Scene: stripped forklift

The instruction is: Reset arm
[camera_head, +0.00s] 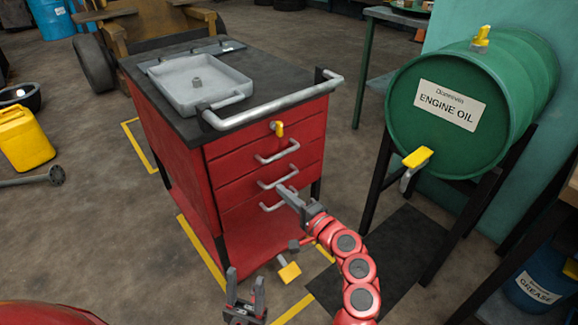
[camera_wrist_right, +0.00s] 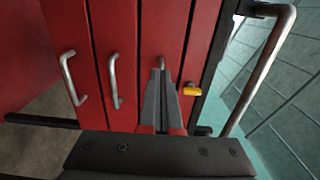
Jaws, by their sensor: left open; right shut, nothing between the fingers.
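My right gripper (camera_head: 283,190) is in front of the red tool cart (camera_head: 185,160), at its drawer handles. Its fingers are shut and empty; they also show in the right wrist view (camera_wrist_right: 160,75), pointing at the drawer fronts, with their tips close to one drawer handle (camera_wrist_right: 161,61). Whether they touch it I cannot tell. My left gripper (camera_head: 245,285) is low at the bottom of the head view, in front of the cart's base. Its fingers are apart with nothing between them.
A grey tray (camera_head: 200,95) lies on the cart top beside the metal push bar (camera_head: 275,103). A yellow key (camera_head: 278,128) sits in the top drawer. A green oil drum (camera_head: 475,100) on a stand is at the right. A yellow can (camera_head: 24,140) stands at the left.

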